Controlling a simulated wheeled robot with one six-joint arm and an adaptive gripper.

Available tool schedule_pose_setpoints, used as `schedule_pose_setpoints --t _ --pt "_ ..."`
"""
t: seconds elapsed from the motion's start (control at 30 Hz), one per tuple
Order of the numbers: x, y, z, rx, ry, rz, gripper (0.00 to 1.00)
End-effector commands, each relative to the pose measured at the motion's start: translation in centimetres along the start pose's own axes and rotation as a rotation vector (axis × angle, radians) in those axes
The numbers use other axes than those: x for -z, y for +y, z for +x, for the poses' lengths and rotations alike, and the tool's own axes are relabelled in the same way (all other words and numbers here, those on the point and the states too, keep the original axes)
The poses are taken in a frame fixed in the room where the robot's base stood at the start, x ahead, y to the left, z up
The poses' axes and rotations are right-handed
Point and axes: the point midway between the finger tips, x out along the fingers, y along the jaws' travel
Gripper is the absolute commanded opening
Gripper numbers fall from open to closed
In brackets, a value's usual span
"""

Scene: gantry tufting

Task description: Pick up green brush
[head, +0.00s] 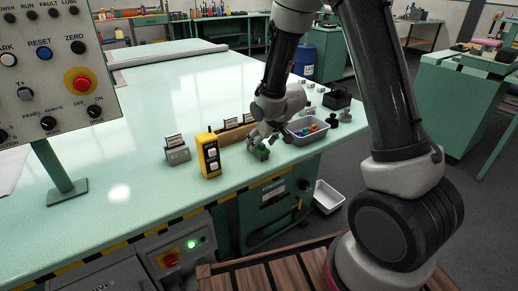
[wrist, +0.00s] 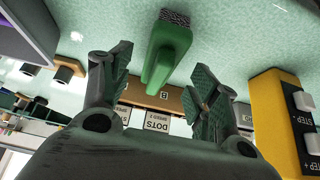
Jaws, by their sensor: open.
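The green brush (head: 262,153) lies on the pale green table near its front edge. In the wrist view the green brush (wrist: 168,58) shows a long green body with a dark grey bristly end at the top. My gripper (head: 260,140) is right at the brush in the head view and hides part of it. In the wrist view my gripper (wrist: 163,72) is open, with one finger on each side of the brush and gaps on both sides. I see no contact.
A yellow pendant box (head: 209,156) stands left of my gripper, with a grey labelled block (head: 176,153) beyond it. A brown wooden rack (head: 236,133) with cards is behind. A grey tray (head: 296,139) with coloured items sits to the right. The table at left is mostly clear.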

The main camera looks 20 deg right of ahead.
Motion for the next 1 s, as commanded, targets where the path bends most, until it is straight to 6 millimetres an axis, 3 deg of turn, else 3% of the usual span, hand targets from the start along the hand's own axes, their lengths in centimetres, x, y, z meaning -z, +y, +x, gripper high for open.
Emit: schedule_pose_setpoints --t 0.23,0.53,0.83,1.0 --pt "0.0 0.1 3.8 0.000 -0.002 0.001 0.61" --pt "0.0 0.1 4.3 0.000 -0.001 0.000 0.61" --pt "0.0 0.1 4.3 0.000 -0.001 0.001 0.09" --pt "0.0 0.1 4.3 0.000 -0.001 0.001 0.05"
